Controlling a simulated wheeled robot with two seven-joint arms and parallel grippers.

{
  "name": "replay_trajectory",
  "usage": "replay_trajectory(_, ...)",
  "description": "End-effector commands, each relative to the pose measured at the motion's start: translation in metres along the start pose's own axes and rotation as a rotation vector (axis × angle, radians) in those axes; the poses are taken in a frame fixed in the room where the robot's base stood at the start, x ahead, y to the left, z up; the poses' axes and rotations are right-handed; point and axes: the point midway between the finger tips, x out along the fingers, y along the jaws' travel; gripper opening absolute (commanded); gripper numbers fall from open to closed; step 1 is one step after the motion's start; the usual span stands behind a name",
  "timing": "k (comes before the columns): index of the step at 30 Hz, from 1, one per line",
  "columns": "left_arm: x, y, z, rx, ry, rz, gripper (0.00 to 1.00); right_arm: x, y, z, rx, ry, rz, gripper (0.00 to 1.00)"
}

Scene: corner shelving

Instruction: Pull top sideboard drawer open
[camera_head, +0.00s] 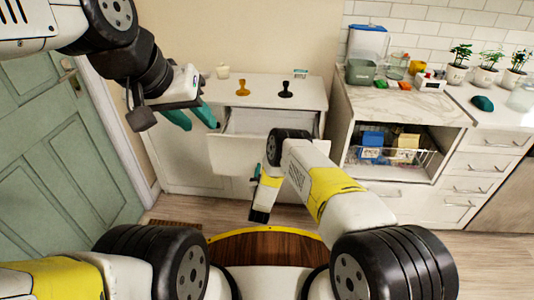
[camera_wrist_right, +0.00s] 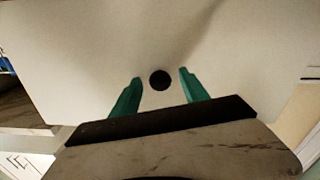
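The white sideboard (camera_head: 312,88) stands against the back wall. Its top drawer (camera_head: 228,155) is pulled part way out, and its inside shows behind the front panel. In the right wrist view, a round black knob (camera_wrist_right: 160,80) sits on a plain pale front. My right gripper (camera_wrist_right: 161,74) has its green fingers apart on either side of the knob, with gaps showing; contact is not visible. In the head view, my right arm hides most of this gripper and part of the drawer. My left gripper (camera_head: 203,124) is open and empty, above and left of the drawer.
A counter (camera_head: 385,105) with a wire basket (camera_head: 400,157) below is at right. A green door (camera_head: 60,150) is at left.

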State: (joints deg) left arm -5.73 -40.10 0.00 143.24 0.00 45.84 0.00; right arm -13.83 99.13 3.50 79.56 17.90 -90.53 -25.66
Motion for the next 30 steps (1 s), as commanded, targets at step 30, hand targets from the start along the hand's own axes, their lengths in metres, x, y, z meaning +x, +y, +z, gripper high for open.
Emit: replay_trajectory(30, 0.0, 0.0, 0.0, 0.0, 0.0, 0.0, 0.36, -0.079, 0.0, 0.0, 0.0, 0.0, 0.0, 0.52)
